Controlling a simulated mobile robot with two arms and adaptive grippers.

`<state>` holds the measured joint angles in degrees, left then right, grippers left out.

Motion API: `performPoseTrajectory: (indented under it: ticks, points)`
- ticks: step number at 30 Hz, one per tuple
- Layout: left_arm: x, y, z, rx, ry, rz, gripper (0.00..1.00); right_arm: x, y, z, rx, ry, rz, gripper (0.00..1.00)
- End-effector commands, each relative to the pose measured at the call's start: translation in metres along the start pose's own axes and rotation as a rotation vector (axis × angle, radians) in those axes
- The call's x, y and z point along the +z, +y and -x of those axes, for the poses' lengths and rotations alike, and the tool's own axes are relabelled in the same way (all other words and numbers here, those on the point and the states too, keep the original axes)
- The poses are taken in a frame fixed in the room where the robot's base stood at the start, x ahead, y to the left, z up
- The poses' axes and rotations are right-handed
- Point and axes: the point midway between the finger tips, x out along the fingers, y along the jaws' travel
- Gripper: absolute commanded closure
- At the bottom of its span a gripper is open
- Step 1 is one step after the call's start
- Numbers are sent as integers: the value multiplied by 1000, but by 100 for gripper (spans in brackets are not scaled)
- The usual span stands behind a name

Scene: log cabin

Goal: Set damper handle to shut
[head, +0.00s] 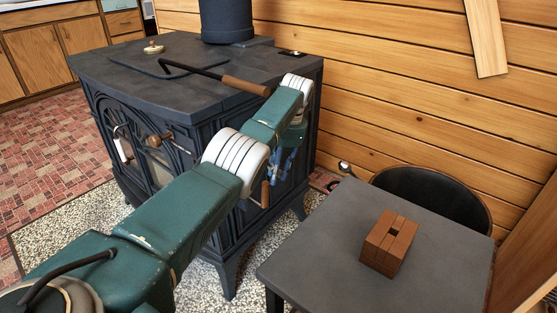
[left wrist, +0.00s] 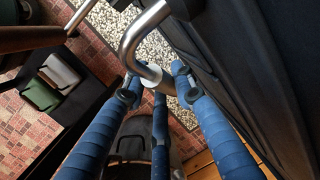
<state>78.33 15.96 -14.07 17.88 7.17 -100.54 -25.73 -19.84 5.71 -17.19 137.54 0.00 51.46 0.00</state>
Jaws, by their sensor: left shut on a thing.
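The dark cast-iron stove (head: 200,75) stands at the left of the head view. My left gripper (head: 288,160) is at its right side, with its blue fingers partly hidden behind my own wrist. In the left wrist view the blue fingers (left wrist: 155,85) are closed around the end of a bent silver handle (left wrist: 128,48), just past a pale collar. This seems to be the damper handle; its mounting and angle marks are not visible. A brown wooden grip (head: 265,194) hangs on the stove side just below my gripper. My right gripper is not in view.
A black lever with a wooden grip (head: 245,86) lies across the stove top, close to my left arm. A dark table (head: 330,245) with a wooden block puzzle (head: 388,243) stands at the right, a black chair (head: 440,195) behind it. A plank wall (head: 400,90) closes the back.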

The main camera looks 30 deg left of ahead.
Motion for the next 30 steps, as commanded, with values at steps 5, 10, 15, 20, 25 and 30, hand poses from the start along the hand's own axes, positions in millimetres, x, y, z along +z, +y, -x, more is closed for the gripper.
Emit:
performPoseTrajectory:
  ticks: [5, 10, 15, 20, 25, 30]
  points:
    - [4, 2, -2, 4, -22, 0, 100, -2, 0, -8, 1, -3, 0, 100]
    - [5, 2, -4, 4, -25, 0, 100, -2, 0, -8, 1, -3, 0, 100]
    - [5, 2, -4, 4, -26, -1, 100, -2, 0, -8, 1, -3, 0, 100]
    - [5, 3, -4, 4, -26, -1, 62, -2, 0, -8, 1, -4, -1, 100]
    - [4, 2, -3, 3, -21, -2, 54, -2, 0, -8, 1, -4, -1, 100]
    - [3, 2, -2, 2, -18, -2, 54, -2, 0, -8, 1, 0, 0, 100]
